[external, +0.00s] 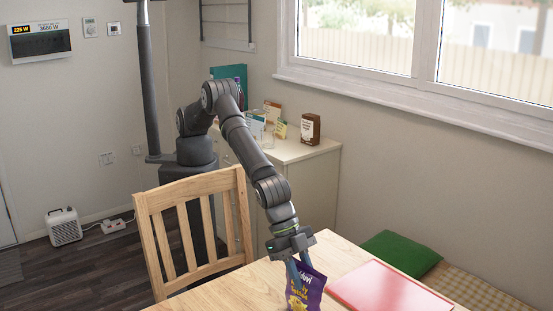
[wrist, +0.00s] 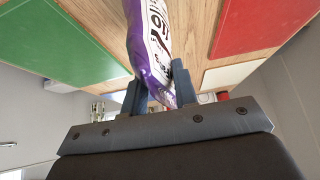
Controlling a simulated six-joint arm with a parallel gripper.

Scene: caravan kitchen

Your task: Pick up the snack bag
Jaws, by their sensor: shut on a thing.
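The snack bag (external: 305,289) is purple with yellow and white print. It stands roughly upright at the near part of the wooden table in the external view. My gripper (external: 302,262) points down and is shut on the bag's upper part. In the wrist view the bag (wrist: 150,45) lies between the two fingers of my gripper (wrist: 155,88), and its body extends away from them. The bag's lower end is cut off by the frame in the external view, so I cannot tell whether it touches the table.
A red board (external: 385,290) lies on the wooden table (external: 240,290) right of the bag. A green board (wrist: 50,45) also shows in the wrist view. A wooden chair (external: 195,225) stands left of the table. A green cushion (external: 400,252) lies on the bench behind. A cabinet (external: 315,180) holds small boxes.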

